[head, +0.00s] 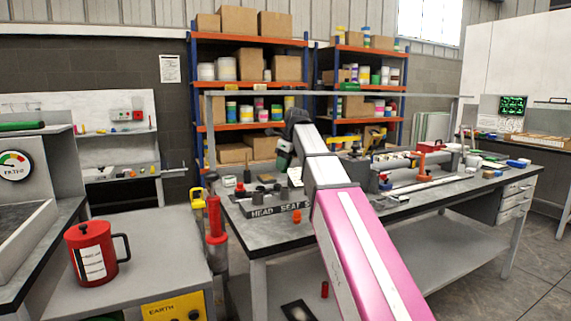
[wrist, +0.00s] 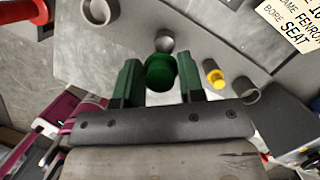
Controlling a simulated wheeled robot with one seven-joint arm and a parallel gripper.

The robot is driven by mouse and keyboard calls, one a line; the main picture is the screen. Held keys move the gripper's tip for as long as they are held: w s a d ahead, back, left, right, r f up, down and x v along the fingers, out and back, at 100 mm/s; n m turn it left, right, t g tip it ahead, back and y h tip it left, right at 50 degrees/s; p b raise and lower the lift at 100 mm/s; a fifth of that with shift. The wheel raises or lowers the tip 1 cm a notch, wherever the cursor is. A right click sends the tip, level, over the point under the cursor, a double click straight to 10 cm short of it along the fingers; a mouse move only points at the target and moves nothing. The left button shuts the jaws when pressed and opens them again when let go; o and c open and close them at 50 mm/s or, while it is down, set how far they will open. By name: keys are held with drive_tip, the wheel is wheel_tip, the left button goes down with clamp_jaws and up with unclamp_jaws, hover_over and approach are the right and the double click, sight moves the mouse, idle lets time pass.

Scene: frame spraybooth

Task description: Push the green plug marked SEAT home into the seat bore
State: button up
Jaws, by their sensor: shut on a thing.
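My gripper (wrist: 159,63) is shut on a green plug (wrist: 160,76), which sits between its two green fingers in the wrist view. A round grey metal piece (wrist: 165,40) shows just beyond the plug; I cannot tell whether it is the seat bore. In the head view my gripper (head: 284,157) is over the left part of the workbench, with the plug not clearly visible. A dark block (head: 275,212) lettered "HEAD SEAT" lies on the bench below and in front of it. A card (wrist: 291,20) reading "BORE SEAT" is at the wrist view's top right.
A grey ring (wrist: 97,11), a yellow-tipped piece (wrist: 214,76) and another grey cylinder (wrist: 246,92) stand near my gripper. An orange plug (head: 297,216) is at the bench's front. A clamp fixture (head: 430,165) occupies the bench's right side. A red mug (head: 96,253) stands on the left cabinet.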

sight(287, 168)
drive_tip(key=shift+d, duration=0.2)
drive_tip(key=shift+f, duration=0.1)
drive_tip(key=shift+f, duration=2.3)
drive_tip(key=shift+f, duration=1.3)
drive_tip(key=o, duration=1)
drive_tip(key=v, duration=1)
drive_tip(key=shift+s+r, duration=0.1)
drive_tip(key=shift+r, duration=0.25)
